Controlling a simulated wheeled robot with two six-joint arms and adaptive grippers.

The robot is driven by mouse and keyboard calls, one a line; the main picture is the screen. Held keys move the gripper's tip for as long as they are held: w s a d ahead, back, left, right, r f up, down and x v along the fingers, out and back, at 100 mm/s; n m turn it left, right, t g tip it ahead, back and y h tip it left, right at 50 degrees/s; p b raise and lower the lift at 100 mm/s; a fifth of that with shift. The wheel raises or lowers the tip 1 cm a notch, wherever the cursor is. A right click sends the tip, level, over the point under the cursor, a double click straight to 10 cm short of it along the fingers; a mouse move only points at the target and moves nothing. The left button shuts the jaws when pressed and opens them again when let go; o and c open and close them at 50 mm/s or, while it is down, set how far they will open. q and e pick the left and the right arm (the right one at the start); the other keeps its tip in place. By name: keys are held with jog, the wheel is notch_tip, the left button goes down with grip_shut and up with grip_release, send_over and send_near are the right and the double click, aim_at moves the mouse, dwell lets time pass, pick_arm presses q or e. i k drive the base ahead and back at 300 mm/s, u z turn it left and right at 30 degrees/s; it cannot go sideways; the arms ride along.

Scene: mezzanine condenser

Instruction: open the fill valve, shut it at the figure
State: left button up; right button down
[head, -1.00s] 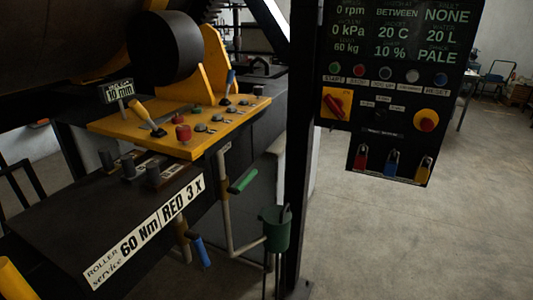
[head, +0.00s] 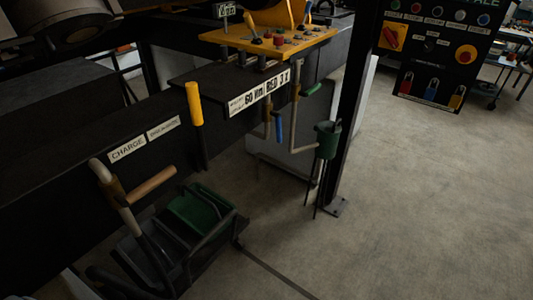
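Neither of my grippers is in the head view. No handle in view carries a readable fill-valve label. A pipe with a green lever handle (head: 309,89) and a pipe with a blue handle (head: 278,130) hang below the yellow control shelf (head: 222,38). A wooden-handled lever (head: 152,185) on a bent pipe sits below the CHARGE label (head: 127,149) at left. A thick yellow handle (head: 195,103) stands upright on the dark machine's side.
A black post (head: 353,110) with a floor plate stands right of the machine, a green cup-like holder (head: 326,140) beside it. A dark frame with a green container (head: 197,212) is on the floor at lower left. Concrete floor (head: 400,210) is open at right.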

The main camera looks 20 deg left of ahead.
aim_at(278, 115)
jog(key=z, duration=0.95)
jog(key=i, duration=0.85)
jog(key=u, duration=0.05)
